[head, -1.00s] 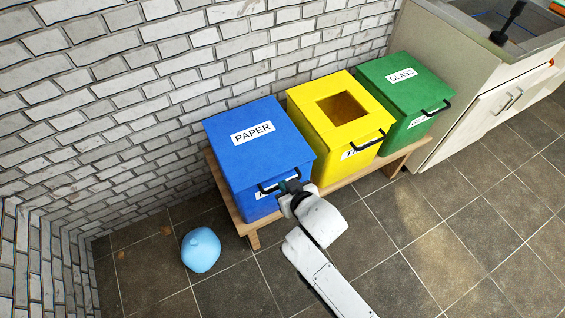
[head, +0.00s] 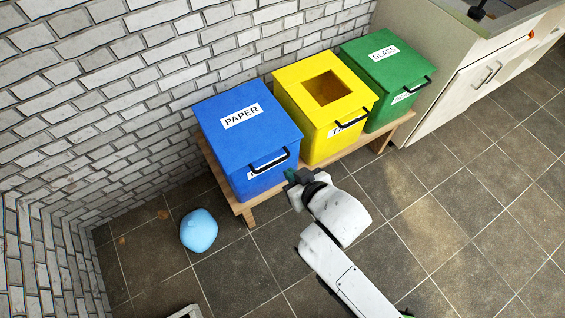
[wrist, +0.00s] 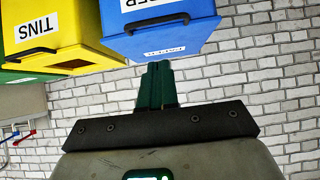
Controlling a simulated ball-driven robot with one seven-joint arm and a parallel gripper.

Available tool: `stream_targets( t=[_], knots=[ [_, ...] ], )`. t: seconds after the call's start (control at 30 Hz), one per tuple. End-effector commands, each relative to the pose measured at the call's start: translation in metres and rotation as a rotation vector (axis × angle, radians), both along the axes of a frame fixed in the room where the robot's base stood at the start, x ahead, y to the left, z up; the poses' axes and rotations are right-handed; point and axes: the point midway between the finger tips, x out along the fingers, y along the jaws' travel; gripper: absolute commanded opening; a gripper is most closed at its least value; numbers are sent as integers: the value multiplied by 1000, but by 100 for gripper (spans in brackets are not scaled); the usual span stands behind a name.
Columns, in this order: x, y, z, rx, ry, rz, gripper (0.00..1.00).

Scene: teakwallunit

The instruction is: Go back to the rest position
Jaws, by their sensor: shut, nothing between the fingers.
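My gripper (head: 292,177) is in front of the blue bin's lower right corner in the head view, apart from its handle. In the wrist view my gripper (wrist: 157,72) shows its dark green fingers together and empty. The blue bin (head: 240,145) marked PAPER stands at the left end of a wooden bench, its lid closed; it also shows upside down in the wrist view (wrist: 165,38).
A yellow bin (head: 310,140) with a square hole in its lid and a green bin (head: 400,75) marked GLASS stand right of it on the wooden bench (head: 250,213). A light blue round object (head: 198,231) lies on the tiled floor. A counter (head: 460,80) stands far right.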

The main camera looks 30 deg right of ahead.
Motion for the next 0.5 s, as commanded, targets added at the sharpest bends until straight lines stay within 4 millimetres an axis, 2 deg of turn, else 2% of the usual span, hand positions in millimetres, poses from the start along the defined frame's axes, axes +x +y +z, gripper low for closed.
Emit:
stream_targets(
  t=[0.33,0.43,0.5],
  knots=[
    [-4,-2,1,-2,11,-4,0],
    [-15,-13,-4,-10,71,-24,0],
    [-30,-27,-11,-20,155,-45,0]
  ],
)
